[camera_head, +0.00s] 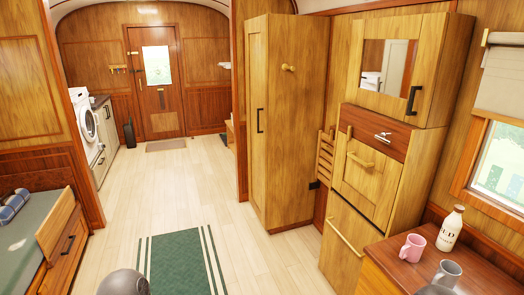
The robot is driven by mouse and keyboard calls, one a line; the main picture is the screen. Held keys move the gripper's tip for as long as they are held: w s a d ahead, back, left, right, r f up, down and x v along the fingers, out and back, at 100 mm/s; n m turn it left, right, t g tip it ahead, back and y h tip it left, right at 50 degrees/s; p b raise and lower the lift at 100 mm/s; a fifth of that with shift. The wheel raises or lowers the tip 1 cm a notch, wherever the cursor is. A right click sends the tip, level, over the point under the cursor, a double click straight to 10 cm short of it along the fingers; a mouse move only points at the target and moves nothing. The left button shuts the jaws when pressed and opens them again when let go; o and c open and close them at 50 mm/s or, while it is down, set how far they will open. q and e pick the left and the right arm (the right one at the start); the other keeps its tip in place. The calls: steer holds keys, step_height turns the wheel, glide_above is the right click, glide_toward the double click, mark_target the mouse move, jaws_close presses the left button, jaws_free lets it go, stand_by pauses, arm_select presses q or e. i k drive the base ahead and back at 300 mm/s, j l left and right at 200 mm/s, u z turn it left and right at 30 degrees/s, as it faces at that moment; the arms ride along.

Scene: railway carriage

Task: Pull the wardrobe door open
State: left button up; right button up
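The wardrobe (295,150) is a tall light-wood cabinet standing in the middle of the head view. Its narrow door (257,170) faces left toward the aisle and looks shut. A black vertical bar handle (260,120) sits on the door near its right edge. A wooden peg (288,67) sticks out of the wardrobe's plain side. Neither gripper is in view. Only rounded grey parts, likely of my arms, show at the bottom edge, well away from the wardrobe.
A cabinet (352,228) with mirror and drawers stands right of the wardrobe. A bed (30,250) is at left. The floor before the wardrobe is clear, with a green rug (180,262).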

mark_target(257, 28)
steer(key=i+j+u, duration=0.3)
steer(key=i, duration=0.3)
steer(key=i+j+u, duration=0.35)
steer(key=i, duration=0.3)
steer(key=i+u, duration=0.3)
steer(key=i, duration=0.3)
steer(key=i+z, duration=0.15)
steer(key=i, duration=0.35)
steer(key=i+j+z, duration=0.15)
steer(key=i, duration=0.35)
steer(key=i+j+z, duration=0.15)
steer(key=i, duration=0.3)
steer(key=i+j+z, duration=0.15)
steer(key=i, duration=0.35)
